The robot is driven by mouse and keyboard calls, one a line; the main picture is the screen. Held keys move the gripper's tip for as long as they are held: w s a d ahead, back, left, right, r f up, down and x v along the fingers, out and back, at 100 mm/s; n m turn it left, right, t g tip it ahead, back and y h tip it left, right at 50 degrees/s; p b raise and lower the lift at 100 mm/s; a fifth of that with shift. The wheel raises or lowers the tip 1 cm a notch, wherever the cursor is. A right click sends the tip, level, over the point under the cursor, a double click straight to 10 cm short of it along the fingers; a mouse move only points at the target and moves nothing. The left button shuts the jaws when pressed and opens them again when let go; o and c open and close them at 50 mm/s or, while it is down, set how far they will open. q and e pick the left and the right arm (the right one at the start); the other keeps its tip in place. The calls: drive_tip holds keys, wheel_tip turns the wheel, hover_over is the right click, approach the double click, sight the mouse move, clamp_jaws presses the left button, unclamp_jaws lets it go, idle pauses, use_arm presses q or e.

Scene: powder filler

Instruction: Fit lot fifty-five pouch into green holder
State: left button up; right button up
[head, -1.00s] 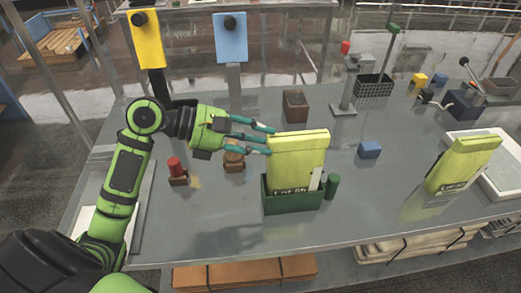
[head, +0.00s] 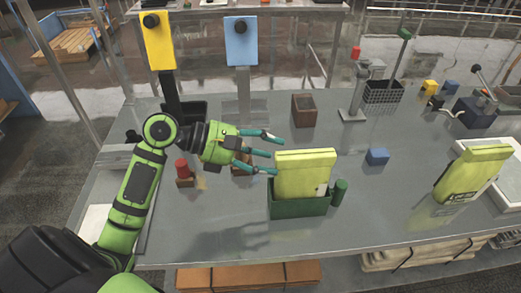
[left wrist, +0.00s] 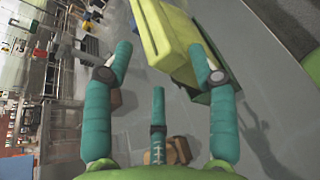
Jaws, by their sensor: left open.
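The yellow-green pouch (head: 304,175) stands upright in the green holder (head: 298,208), its lower part and label hidden by the holder's walls. My left gripper (head: 274,156) is open just left of the pouch, with its teal fingers spread and pointing at the pouch's left edge. In the left wrist view, the pouch (left wrist: 165,38) shows beyond the open fingers, with part of the holder (left wrist: 217,75) behind the right finger. Whether a fingertip touches the pouch I cannot tell. My right gripper is not in view.
A second yellow-green pouch (head: 474,174) leans by a white tray (head: 508,190) at the right. A green cylinder (head: 339,191) stands against the holder's right side. A blue block (head: 377,156), brown box (head: 305,110) and red-topped stamp (head: 183,172) stand around. The table's front centre is clear.

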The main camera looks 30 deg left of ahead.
use_arm(q)
drive_tip(key=b+v, duration=0.2)
drive_tip(key=v, duration=1)
drive_tip(key=shift+b, duration=0.3)
